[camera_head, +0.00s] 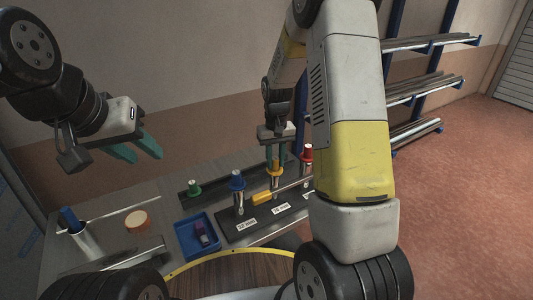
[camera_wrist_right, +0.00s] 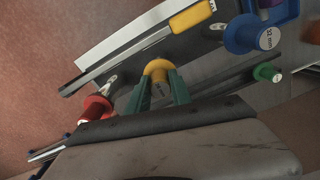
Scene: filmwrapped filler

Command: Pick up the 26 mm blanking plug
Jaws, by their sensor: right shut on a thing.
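A yellow-capped plug (camera_head: 274,170) stands upright over the dark board, behind a white label that seems to read 26 mm (camera_head: 281,210). It also shows in the right wrist view (camera_wrist_right: 157,68). My right gripper (camera_head: 275,158) points down with its green fingers on either side of the yellow cap and is shut on it. Whether the plug's lower end is clear of the board cannot be told. My left gripper (camera_head: 138,150) is open and empty above the table's left side.
A green plug (camera_head: 193,187) stands at the back. A yellow-handled tool (camera_head: 262,198) lies close to the yellow plug. A blue tray (camera_head: 185,236) holds a small purple item. An orange-topped round item (camera_head: 136,220) and a blue-topped cylinder (camera_head: 70,219) stand at left.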

